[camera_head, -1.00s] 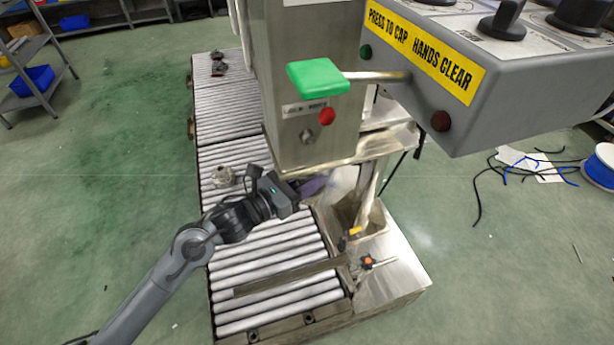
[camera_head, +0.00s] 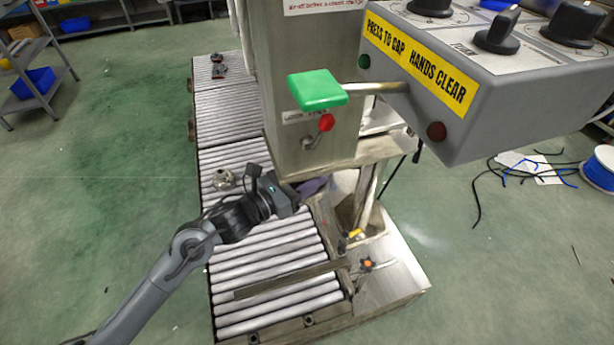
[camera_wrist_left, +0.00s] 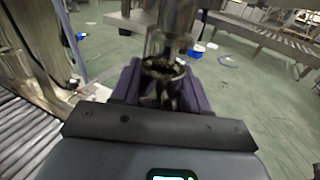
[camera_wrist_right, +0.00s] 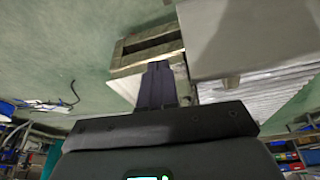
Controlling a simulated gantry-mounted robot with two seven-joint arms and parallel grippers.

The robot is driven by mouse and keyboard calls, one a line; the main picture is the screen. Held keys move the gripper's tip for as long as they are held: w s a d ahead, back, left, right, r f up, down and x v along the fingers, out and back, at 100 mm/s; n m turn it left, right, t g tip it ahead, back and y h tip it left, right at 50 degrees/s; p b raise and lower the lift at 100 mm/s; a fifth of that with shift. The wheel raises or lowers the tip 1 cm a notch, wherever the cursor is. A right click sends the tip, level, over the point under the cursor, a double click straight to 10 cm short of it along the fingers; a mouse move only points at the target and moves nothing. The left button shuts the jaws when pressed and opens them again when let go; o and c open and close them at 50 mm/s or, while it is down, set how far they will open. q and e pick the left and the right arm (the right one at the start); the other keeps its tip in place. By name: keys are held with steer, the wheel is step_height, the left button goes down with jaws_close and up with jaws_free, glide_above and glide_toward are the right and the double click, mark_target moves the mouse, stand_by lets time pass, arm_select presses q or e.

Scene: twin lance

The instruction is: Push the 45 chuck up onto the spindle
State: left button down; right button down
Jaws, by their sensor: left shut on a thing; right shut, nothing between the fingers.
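The chuck (camera_wrist_left: 163,72), a dark metal ring with prongs, is between the purple fingers of my left gripper (camera_wrist_left: 160,88) in the left wrist view. The shiny spindle (camera_wrist_left: 176,16) comes down right above the chuck. I cannot tell whether they touch. In the head view my left gripper (camera_head: 312,188) reaches under the machine's metal head (camera_head: 310,60), and the chuck is hidden there. My right gripper (camera_wrist_right: 157,80) shows only in its own wrist view. Its purple fingers are shut and empty. No 45 marking is legible.
A metal fitting (camera_head: 224,179) stands on the roller conveyor (camera_head: 265,265) beside my left arm. Another small part (camera_head: 217,66) lies at the far end. A green paddle (camera_head: 317,90) and a grey control box (camera_head: 440,80) overhang the right side.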

arm_select(q)
steer(key=shift+r+p, duration=0.6)
steer(key=shift+r, duration=0.65)
